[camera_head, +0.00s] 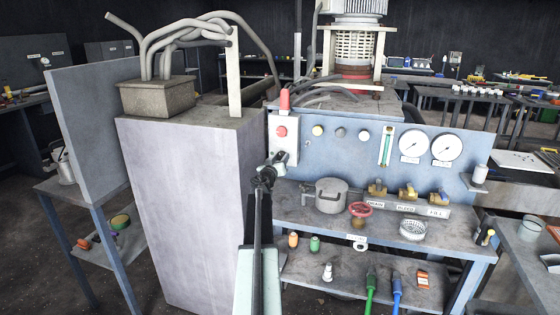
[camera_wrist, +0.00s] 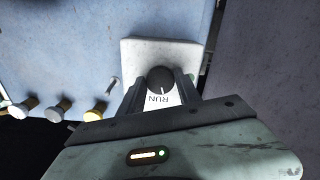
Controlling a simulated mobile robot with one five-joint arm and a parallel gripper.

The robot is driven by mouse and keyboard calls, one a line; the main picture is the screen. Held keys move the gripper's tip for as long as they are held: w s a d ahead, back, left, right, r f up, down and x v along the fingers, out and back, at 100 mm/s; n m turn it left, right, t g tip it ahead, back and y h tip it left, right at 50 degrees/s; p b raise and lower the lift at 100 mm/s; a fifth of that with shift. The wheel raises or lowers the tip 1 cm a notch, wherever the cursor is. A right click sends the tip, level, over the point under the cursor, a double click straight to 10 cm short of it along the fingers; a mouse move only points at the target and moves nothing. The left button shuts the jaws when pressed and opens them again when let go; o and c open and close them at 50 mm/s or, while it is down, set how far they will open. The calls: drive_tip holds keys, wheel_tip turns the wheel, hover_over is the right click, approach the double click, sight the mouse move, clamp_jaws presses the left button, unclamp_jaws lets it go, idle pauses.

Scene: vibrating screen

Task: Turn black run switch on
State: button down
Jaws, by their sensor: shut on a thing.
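The black run switch (camera_wrist: 160,77) is a round knob with a pale pointer line, on a white plate (camera_wrist: 137,48) in the wrist view. The label RUN (camera_wrist: 158,99) shows upside down beside it. My gripper (camera_wrist: 161,86) has one finger on each side of the knob and is shut on it. In the head view my gripper (camera_head: 272,163) is at the lower part of the white switch box (camera_head: 291,151) on the blue panel. The arm and gripper hide the knob there.
The box also carries a red button (camera_head: 282,131). A tall grey cabinet (camera_head: 190,200) stands close to the left of my arm. Gauges (camera_head: 412,143), a pot (camera_head: 331,195) and a red valve wheel (camera_head: 360,209) are to the right.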

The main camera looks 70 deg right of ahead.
drive_tip(key=n, duration=0.4)
drive_tip(key=shift+s, duration=0.1)
drive_tip(key=shift+n, duration=2.1)
drive_tip(key=shift+a, duration=0.1)
drive_tip(key=c, duration=0.8)
unclamp_jaws()
drive_tip(key=shift+c, duration=0.2)
drive_tip(key=a, duration=0.7)
drive_tip(key=shift+s+a, duration=0.15)
drive_tip(key=shift+a, duration=0.25)
